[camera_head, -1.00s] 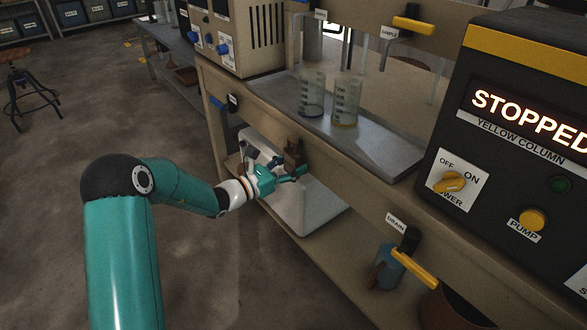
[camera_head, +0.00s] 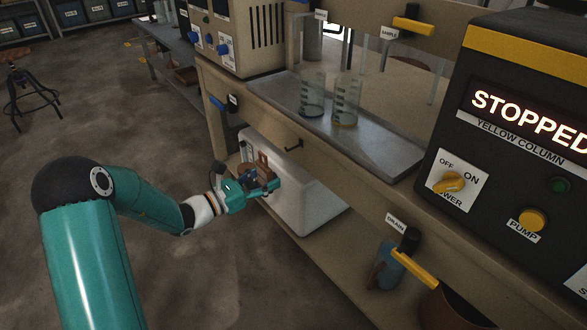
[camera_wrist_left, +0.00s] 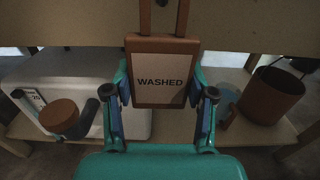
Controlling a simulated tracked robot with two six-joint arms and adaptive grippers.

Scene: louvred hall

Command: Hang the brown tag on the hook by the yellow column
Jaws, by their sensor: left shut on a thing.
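The brown tag (camera_head: 263,160) is between the fingers of my left gripper (camera_head: 262,186), in front of the bench. In the left wrist view the brown tag (camera_wrist_left: 160,101) faces me upright, with a pale plate reading WASHED and two brown strap sides rising out of the top. The fingers of my left gripper (camera_wrist_left: 163,93) close on its two side edges. A small dark hook (camera_head: 293,145) sticks out of the bench's front rail, apart from the tag and to its right in the head view. The yellow column's unit (camera_head: 520,110) stands at right, its display reading STOPPED. My right gripper is out of view.
A white box-shaped device (camera_head: 310,205) stands on the lower shelf behind my left gripper. Two beakers stand on the metal tray (camera_head: 375,150).

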